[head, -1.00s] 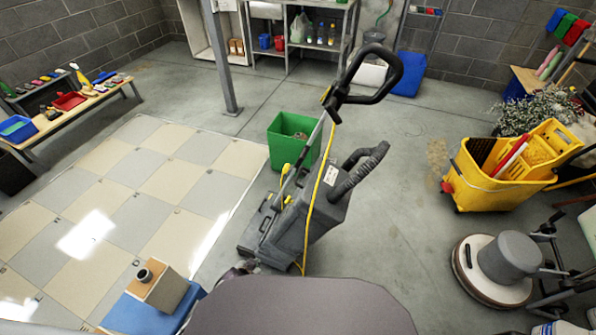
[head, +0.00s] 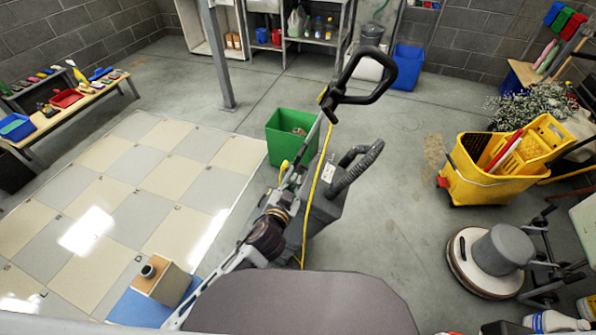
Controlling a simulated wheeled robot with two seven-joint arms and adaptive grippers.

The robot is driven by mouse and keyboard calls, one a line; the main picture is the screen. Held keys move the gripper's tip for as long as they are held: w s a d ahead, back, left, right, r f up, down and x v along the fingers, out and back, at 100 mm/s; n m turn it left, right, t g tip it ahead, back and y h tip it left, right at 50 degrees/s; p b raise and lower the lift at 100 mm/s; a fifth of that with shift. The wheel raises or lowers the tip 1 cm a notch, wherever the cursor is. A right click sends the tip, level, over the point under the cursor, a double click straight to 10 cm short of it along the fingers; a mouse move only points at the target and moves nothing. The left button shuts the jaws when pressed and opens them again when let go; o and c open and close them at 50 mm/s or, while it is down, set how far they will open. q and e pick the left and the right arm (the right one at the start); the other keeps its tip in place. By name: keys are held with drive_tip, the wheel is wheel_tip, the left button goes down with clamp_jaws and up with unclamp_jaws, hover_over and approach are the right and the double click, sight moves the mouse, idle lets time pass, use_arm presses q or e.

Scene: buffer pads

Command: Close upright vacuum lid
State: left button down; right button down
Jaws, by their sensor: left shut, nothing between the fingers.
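The grey upright vacuum (head: 322,212) stands in the middle of the floor. It has a black loop handle (head: 372,98), a ribbed hose (head: 355,172) and a yellow cord. My left arm comes in from the lower left, and my left gripper (head: 287,190) is in front of the vacuum's left side. The gripper is shut and holds nothing. I cannot tell if it touches the vacuum. The arm hides much of the vacuum's front and base, and I cannot make out the lid clearly. My right gripper is out of view.
A green bin (head: 284,146) stands close behind the vacuum. A yellow mop bucket (head: 490,183) and a floor polisher (head: 490,262) stand to the right. A tiled floor patch (head: 135,205) lies left, with a cardboard box (head: 163,284) at its front. Floor right of the vacuum is clear.

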use_arm(q)
drive_tip(key=shift+r+n, duration=0.3)
drive_tip(key=shift+r, duration=0.1)
drive_tip(key=shift+w, duration=0.1)
hover_over(298, 171)
drive_tip(key=s+d, duration=0.1)
drive_tip(key=s, duration=0.3)
drive_tip(key=shift+f, duration=1.15)
drive_tip(key=f, duration=0.3)
drive_tip(key=shift+w+a, duration=0.2)
drive_tip(key=shift+a, duration=0.1)
drive_tip(key=shift+a+f, duration=0.1)
drive_tip(key=shift+f, duration=0.25)
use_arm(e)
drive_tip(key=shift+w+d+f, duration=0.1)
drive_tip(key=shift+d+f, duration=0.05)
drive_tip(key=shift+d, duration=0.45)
use_arm(q)
drive_tip(key=shift+f, duration=0.1)
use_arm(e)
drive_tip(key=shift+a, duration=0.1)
